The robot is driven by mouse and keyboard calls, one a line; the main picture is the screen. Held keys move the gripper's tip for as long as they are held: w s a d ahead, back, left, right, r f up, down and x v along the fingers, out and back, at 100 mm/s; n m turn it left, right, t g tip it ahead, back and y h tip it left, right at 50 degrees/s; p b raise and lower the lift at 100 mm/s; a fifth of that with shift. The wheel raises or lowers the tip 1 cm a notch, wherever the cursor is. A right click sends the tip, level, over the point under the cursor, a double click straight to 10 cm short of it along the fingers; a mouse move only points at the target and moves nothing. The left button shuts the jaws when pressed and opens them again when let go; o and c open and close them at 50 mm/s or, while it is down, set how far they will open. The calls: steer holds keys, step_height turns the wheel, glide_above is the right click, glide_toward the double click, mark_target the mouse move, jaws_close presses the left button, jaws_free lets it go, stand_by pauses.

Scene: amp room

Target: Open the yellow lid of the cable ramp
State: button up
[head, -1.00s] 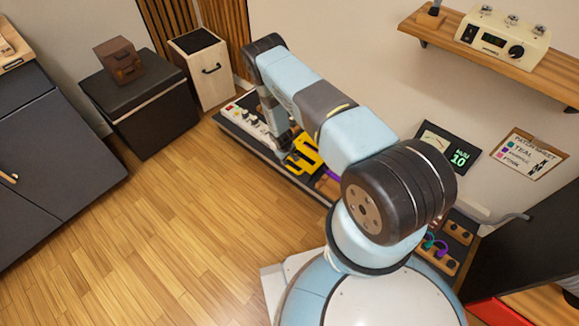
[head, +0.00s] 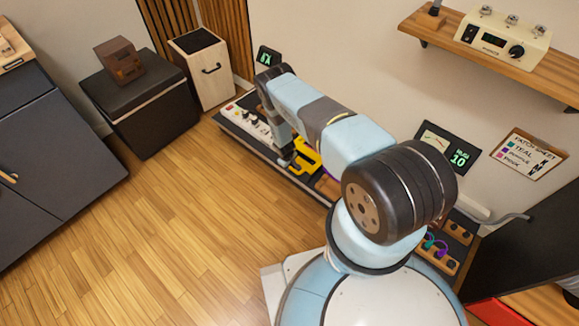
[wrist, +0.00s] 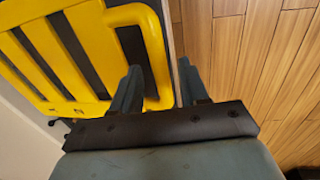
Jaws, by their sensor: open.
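The yellow lid (wrist: 98,18) fills the upper left of the wrist view, a slotted yellow frame with dark gaps. In the head view the lid (head: 308,155) sits on the low dark board by the wall, partly covered by my arm. My gripper (wrist: 159,66) is open and empty at the lid's near edge. In the wrist view its left finger lies over a dark slot and its right finger lies outside the frame, with the yellow edge bar between them. I cannot tell whether they touch it. In the head view my gripper (head: 287,160) is beside the lid.
The dark board (head: 247,138) carries a pale panel with knobs (head: 247,113) to the left of the lid. A black box (head: 148,108) and a pale bin (head: 203,70) stand farther left. The wooden floor (head: 170,230) in front is clear.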

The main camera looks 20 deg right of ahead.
steer(key=shift+c, duration=0.2)
jaws_close()
stand_by(0.3)
steer(key=shift+r, duration=0.1)
